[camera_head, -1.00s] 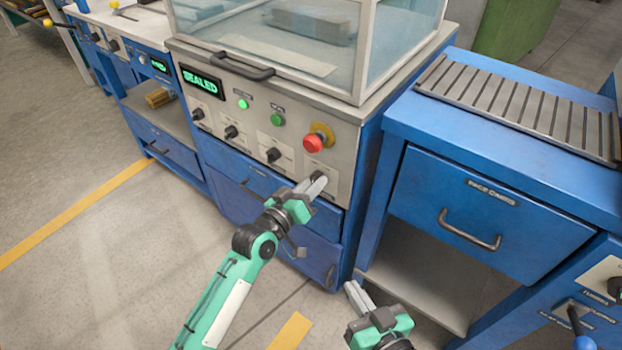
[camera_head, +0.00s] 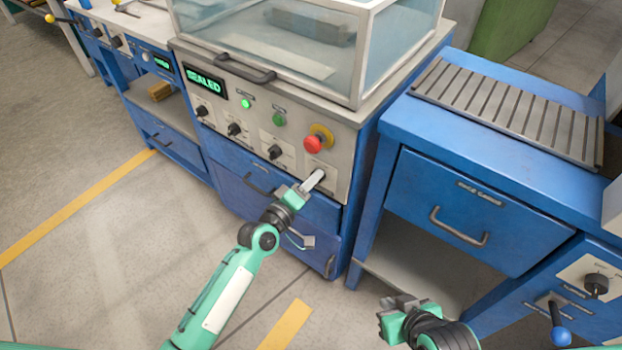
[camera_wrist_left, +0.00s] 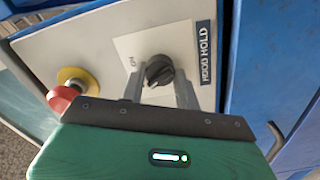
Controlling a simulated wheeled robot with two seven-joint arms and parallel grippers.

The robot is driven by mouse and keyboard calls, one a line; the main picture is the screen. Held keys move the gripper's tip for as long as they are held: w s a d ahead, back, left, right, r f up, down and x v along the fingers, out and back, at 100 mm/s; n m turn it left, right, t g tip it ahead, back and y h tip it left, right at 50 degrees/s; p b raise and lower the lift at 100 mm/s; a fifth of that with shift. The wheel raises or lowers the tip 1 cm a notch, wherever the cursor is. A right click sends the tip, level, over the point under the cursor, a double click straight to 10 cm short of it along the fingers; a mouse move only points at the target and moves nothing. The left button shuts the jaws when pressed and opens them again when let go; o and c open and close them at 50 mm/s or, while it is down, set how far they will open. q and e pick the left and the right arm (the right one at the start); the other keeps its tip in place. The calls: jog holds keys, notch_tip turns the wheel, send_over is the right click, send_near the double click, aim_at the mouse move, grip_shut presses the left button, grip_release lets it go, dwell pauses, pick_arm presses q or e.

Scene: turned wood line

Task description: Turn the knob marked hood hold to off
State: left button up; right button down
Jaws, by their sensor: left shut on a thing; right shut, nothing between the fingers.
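The black hood hold knob (camera_wrist_left: 159,70) sits on a pale plate beside a dark "HOOD HOLD" label (camera_wrist_left: 205,52) in the left wrist view. The word "ON" shows on the plate beside the knob; no "off" mark can be read. My left gripper (camera_head: 314,180) is shut on the knob, its fingers (camera_wrist_left: 158,92) on either side of it. In the head view the fingers cover most of the knob, at the lower right of the grey panel (camera_head: 346,160). My right gripper (camera_head: 398,304) is shut and empty, low and right of the machine.
A red emergency button (camera_head: 312,144) on a yellow base is just above the knob. Several other black knobs, green lamps and a "SEALED" display (camera_head: 204,82) are to the left. A blue cabinet with a drawer handle (camera_head: 458,228) stands to the right.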

pick_arm(q)
jog(key=shift+n, duration=0.3)
pick_arm(e)
jog(key=shift+s+d+r, duration=0.1)
jog(key=shift+s+d, duration=0.1)
jog(key=shift+d, duration=0.1)
jog(key=shift+g, duration=0.3)
pick_arm(q)
jog(key=o, duration=1)
jog(key=v, duration=1.3)
jog(key=shift+s+a+p, duration=0.25)
jog(key=shift+s+p, duration=0.1)
pick_arm(e)
jog(key=shift+s+d+r+g+h, duration=0.15)
jog(key=shift+s+d+g+h, duration=0.2)
jog(key=shift+d, duration=0.25)
